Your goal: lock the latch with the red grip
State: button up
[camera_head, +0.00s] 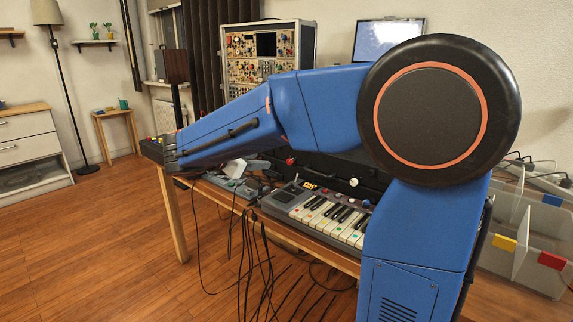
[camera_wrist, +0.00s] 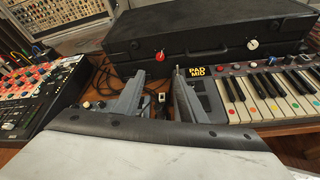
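A long black case (camera_wrist: 215,40) lies at the back of the table. The latch with the red grip (camera_wrist: 160,56) is on its front face, left of a latch with a white grip (camera_wrist: 252,43). In the head view the red grip (camera_head: 291,161) and white grip (camera_head: 353,182) show just below my forearm. Whether either latch is locked is too small to tell. My gripper (camera_wrist: 156,76) is open and empty, its two grey fingers apart and pointing towards the case. The red grip appears beyond the gap, apart from the fingers. My forearm hides part of the case.
A keyboard (camera_wrist: 265,93) lies right of my fingers, with a "PAD MID" label (camera_wrist: 197,71) at its left end. A mixer (camera_wrist: 38,92) stands at left. Loose black cables (camera_wrist: 103,72) lie between. A synth rack (camera_head: 268,52) stands behind.

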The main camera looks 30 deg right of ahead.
aim_at(289, 162)
jog(key=x, duration=1.6)
jog(key=shift+w+d+f, duration=0.15)
jog(key=shift+f, duration=0.1)
jog(key=shift+c, duration=0.4)
grip_shut()
